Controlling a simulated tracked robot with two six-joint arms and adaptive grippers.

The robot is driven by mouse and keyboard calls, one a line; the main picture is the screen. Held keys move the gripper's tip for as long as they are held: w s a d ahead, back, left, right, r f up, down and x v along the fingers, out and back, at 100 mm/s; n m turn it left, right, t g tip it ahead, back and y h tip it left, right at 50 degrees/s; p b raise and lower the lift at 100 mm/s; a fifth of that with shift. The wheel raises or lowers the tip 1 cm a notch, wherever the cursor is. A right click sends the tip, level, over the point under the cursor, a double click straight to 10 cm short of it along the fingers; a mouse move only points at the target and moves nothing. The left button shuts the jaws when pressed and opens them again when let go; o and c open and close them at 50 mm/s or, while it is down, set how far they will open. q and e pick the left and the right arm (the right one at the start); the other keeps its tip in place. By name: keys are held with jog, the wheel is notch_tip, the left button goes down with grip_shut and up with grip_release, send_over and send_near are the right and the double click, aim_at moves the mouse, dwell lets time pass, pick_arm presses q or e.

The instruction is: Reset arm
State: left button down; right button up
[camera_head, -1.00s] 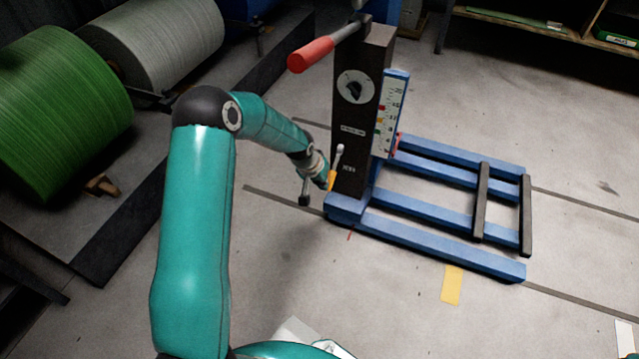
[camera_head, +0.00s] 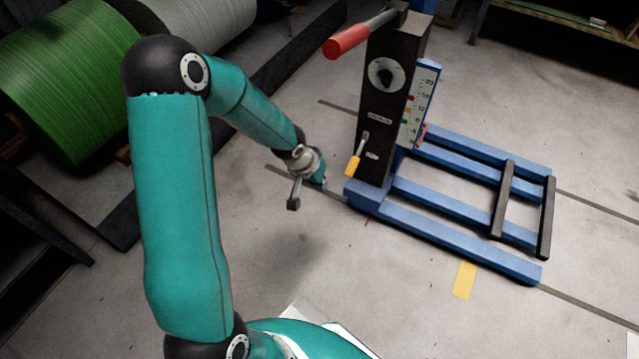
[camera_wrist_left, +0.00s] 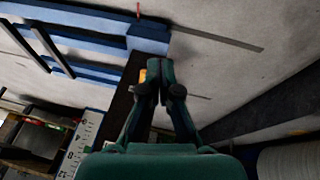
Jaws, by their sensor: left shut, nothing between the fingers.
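My left arm reaches in from the left in the head view, bent at the elbow. My left gripper (camera_wrist_left: 161,88) shows in the left wrist view with its fingers together and nothing between them. In the head view its wrist end is in the air left of the black column (camera_head: 388,110), apart from it, and its fingers are mostly hidden. A small lever with a yellow grip (camera_head: 353,165) is on the column's lower face. A red-gripped handle (camera_head: 347,42) sticks out from the column's top. My right gripper is not in view.
The blue frame (camera_head: 460,240) of the stand lies on the floor to the right, with two dark crossbars. A green roll (camera_head: 70,80) and a grey roll (camera_head: 185,30) stand at the upper left. A yellow floor mark (camera_head: 465,281) is at the lower right. The front floor is clear.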

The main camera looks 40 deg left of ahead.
pick_arm(q)
jog(key=shift+d+r, duration=0.1)
jog(key=shift+d, duration=0.05)
dwell(0.4)
jog(key=s+d+f+g+h, duration=0.1)
jog(key=s+d+f, duration=0.3)
jog(key=s+d, duration=0.3)
jog(key=s+d+f+m+g+h, duration=0.15)
jog(key=s+d+f, duration=0.25)
jog(key=d, duration=0.4)
jog(key=s+d+f+g+h, duration=0.1)
jog(key=s+d+f+g, duration=0.1)
jog(key=s+d+f, duration=0.5)
notch_tip(320, 180, up, 40)
jog(key=w+p, duration=0.2)
jog(key=p, duration=3.6)
jog(key=shift+w+d+r+t+p, duration=0.2)
jog(key=shift+w+t+p, duration=0.1)
jog(key=shift+w+t, duration=0.15)
